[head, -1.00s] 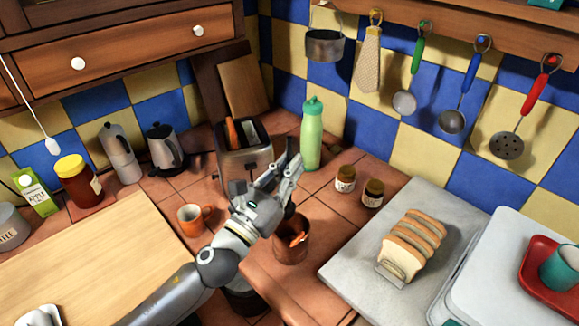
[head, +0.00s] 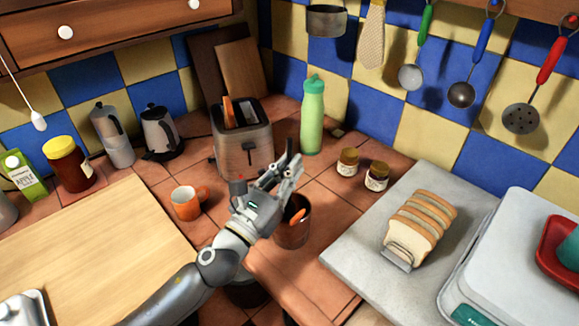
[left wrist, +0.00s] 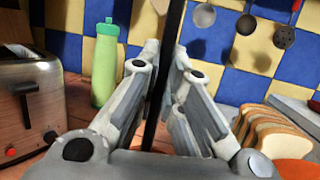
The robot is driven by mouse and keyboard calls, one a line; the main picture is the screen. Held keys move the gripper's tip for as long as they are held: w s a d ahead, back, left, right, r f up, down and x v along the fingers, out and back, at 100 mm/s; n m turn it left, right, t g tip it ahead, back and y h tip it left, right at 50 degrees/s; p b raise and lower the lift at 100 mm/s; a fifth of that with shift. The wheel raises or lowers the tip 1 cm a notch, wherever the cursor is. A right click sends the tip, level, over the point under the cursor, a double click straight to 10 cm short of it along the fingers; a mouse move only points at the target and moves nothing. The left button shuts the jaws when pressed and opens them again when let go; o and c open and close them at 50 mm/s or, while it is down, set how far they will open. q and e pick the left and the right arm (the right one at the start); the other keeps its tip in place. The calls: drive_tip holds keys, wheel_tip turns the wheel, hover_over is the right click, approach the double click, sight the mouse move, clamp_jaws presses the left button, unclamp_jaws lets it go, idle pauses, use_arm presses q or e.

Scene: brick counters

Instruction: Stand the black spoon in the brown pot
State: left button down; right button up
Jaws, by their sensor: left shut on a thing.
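The brown pot (head: 291,236) stands on the tiled counter right of the toaster, with an orange-tipped thing showing inside it. My left gripper (head: 288,172) is just above and behind the pot in the head view, partly covering its left side. It is shut on the black spoon (left wrist: 163,75), whose thin dark shaft runs upright between the fingers in the left wrist view. My right gripper is not in view.
A toaster (head: 243,150) and a green bottle (head: 312,120) stand behind the gripper. Two small jars (head: 375,177) are to its right. An orange mug (head: 188,203) is at left. Sliced bread (head: 420,222) stands on a grey slab (head: 350,252). Utensils hang on the wall.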

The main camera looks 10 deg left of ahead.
use_arm(q)
drive_tip(key=c, duration=1.5)
unclamp_jaws()
wheel_tip(320, 180, up, 10)
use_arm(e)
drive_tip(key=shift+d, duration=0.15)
